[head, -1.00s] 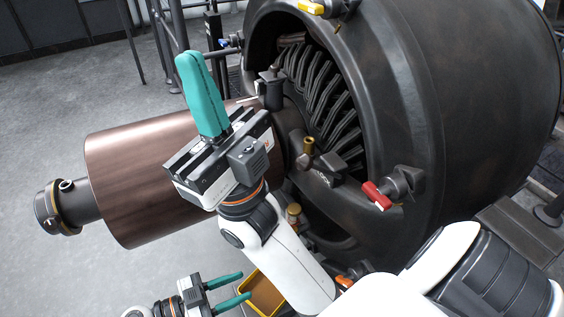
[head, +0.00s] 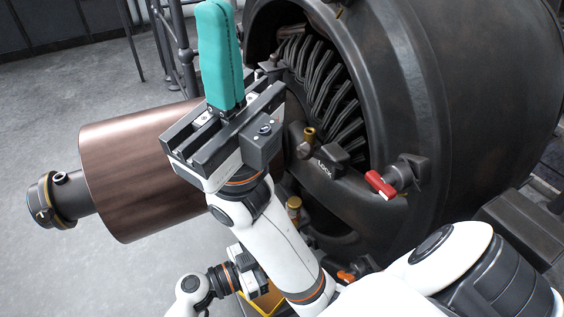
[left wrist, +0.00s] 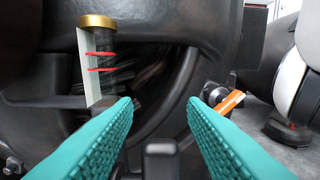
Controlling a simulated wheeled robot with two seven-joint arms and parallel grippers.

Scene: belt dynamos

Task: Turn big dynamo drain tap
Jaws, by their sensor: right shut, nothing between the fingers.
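The big dynamo (head: 450,90) is the large dark machine. Low on its front is a tap with an orange handle (head: 346,276); the left wrist view shows this handle (left wrist: 230,101) just beyond the right fingertip, apart from it. A tap with a red handle (head: 380,184) sits higher on the right. I cannot tell from labels which is the drain tap. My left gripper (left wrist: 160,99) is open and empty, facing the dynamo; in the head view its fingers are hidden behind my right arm. My right gripper (head: 214,12) is shut and empty, pointing up before the copper-coloured drum.
The copper-coloured drum (head: 135,170) juts out left. A gauge glass with brass cap (left wrist: 98,21) and red rings stands left of my left fingers. A yellow-rimmed tray (head: 270,302) lies low, mostly hidden by my arms. Open floor is at the left.

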